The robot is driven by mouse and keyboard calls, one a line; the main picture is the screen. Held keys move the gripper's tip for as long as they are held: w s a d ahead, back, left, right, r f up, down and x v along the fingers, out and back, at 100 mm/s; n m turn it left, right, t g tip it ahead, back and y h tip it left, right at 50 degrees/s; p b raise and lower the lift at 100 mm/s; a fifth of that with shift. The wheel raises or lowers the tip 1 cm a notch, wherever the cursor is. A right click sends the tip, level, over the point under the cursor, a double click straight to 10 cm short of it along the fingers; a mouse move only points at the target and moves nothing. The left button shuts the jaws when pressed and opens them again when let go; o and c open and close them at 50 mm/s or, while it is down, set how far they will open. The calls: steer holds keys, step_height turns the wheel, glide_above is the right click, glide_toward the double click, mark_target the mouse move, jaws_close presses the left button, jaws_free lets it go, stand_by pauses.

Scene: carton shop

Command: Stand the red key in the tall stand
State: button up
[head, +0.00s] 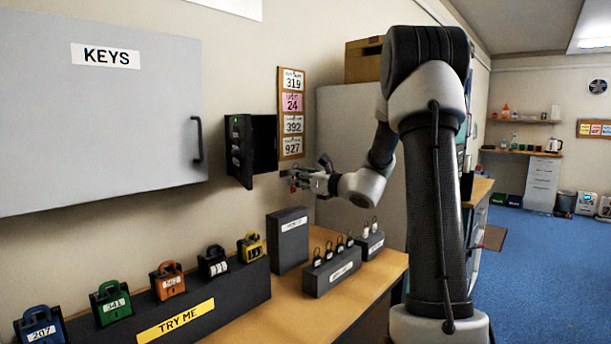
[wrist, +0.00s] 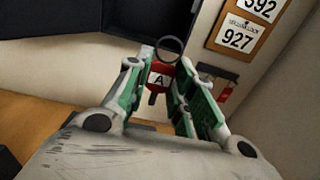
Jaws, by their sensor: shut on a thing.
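My gripper (wrist: 160,92) is shut on the red key (wrist: 161,76), which has a red body marked "A", a dark ring above and a dark shank below. In the head view my gripper (head: 295,178) is above the bench, just right of the open key box; the key is too small to make out clearly there. A tall dark grey block with a white label, which looks like the tall stand (head: 288,247), is on the bench below my gripper. Its top looks empty from here, and I cannot see any slot.
The dark key box (head: 238,150) hangs open on the wall. Lower blocks with small padlocks (head: 332,275) (head: 370,246) stand right of the tall block. A long "TRY ME" block (head: 185,318) with several coloured padlocks is at front left. The bench front (head: 345,312) is clear.

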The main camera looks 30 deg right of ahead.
glide_above(302, 210)
steer(key=w, duration=0.1)
steer(key=shift+y, duration=0.3)
steer(key=shift+w+a+f, duration=0.1)
steer(key=shift+a+f, duration=0.05)
steer(key=shift+f, duration=2.3)
steer(key=shift+f, duration=1.45)
stand_by(0.3)
steer(key=shift+f, duration=0.55)
steer(key=o, duration=0.7)
steer(key=shift+s+f, duration=0.1)
steer(key=shift+s, duration=0.1)
steer(key=shift+o, duration=0.8)
steer(key=shift+s+d+f, duration=0.1)
steer(key=shift+s+d, duration=0.1)
steer(key=shift+s, duration=0.15)
steer(key=v, duration=0.7)
steer(key=shift+r, duration=0.45)
